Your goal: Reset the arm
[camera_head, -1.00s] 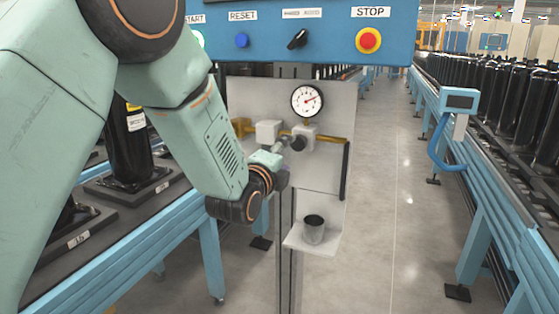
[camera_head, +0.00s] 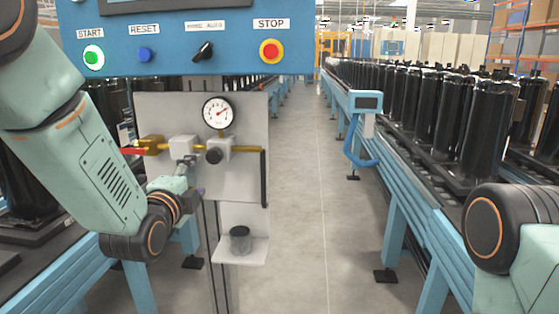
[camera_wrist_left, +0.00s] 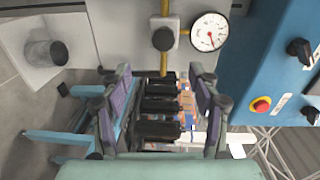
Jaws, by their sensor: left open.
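My left gripper (camera_head: 183,180) is in front of the grey valve panel (camera_head: 245,120) in the head view, its fingers small and partly hidden there. In the left wrist view its two fingers (camera_wrist_left: 160,78) stand wide apart with nothing held between them. A pressure gauge (camera_head: 219,113) and a black knob (camera_head: 213,156) are on the panel to the right of the gripper. The gauge (camera_wrist_left: 210,32) and knob (camera_wrist_left: 164,39) lie beyond the fingertips in the wrist view. My right arm shows at the lower right; its gripper is out of view.
A blue control box (camera_head: 215,45) with start, reset and stop buttons hangs above the panel. A small cup (camera_head: 240,240) stands on a white shelf (camera_head: 255,255) below. Conveyors with black compressors (camera_head: 480,120) run along both sides. The aisle floor (camera_head: 310,200) between is clear.

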